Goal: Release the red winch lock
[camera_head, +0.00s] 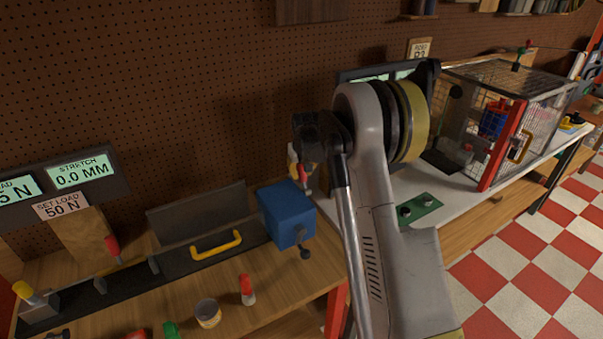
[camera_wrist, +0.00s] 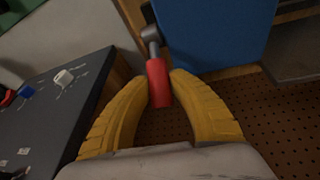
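The red winch lock (camera_wrist: 158,82) is a short red grip on a grey metal lever beside a blue box. It lies between the two yellow fingers of my gripper (camera_wrist: 159,80) in the wrist view. The fingertips are drawn close together on either side of the red grip and appear to touch it. The blue box (camera_head: 286,214) stands at the right end of the left bench in the head view, and its side also fills the top of the wrist view (camera_wrist: 218,35). In the head view my arm hides much of the gripper and the lock.
A dark panel with small switches (camera_wrist: 75,100) lies left of my gripper in the wrist view. A mesh cage (camera_head: 510,115) stands right.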

